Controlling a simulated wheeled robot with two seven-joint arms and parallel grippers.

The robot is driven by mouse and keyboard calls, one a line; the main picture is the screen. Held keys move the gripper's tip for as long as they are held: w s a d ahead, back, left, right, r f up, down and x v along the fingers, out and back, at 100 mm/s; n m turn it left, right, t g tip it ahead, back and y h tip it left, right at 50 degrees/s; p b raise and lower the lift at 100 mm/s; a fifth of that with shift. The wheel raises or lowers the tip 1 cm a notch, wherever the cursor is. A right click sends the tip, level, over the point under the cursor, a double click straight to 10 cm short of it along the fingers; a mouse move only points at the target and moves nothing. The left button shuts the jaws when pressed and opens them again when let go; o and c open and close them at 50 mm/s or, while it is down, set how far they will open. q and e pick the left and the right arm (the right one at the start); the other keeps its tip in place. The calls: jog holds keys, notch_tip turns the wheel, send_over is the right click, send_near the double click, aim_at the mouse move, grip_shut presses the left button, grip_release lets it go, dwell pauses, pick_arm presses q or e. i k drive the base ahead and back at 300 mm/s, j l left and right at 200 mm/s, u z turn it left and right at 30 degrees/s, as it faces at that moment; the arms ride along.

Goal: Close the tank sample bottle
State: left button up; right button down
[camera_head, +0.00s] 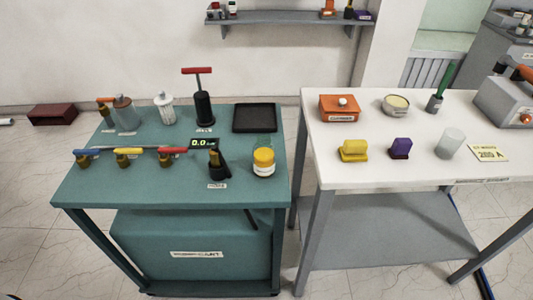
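Neither of my grippers is in view.
Behind the bottle is an empty black tray (255,118). To its left are a black fitting (216,163), a row of coloured-handled valves (125,156) and a black hand pump (203,107). A white table (420,175) with several items stands to the right.

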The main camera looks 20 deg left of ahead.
aim_at(264, 151)
jog(key=i+j+u, duration=0.1)
jog(key=u, duration=0.25)
jog(key=i+j+u, duration=0.15)
jog(key=j+u, duration=0.2)
jog(key=i+j+u, duration=0.15)
jog(key=u, duration=0.2)
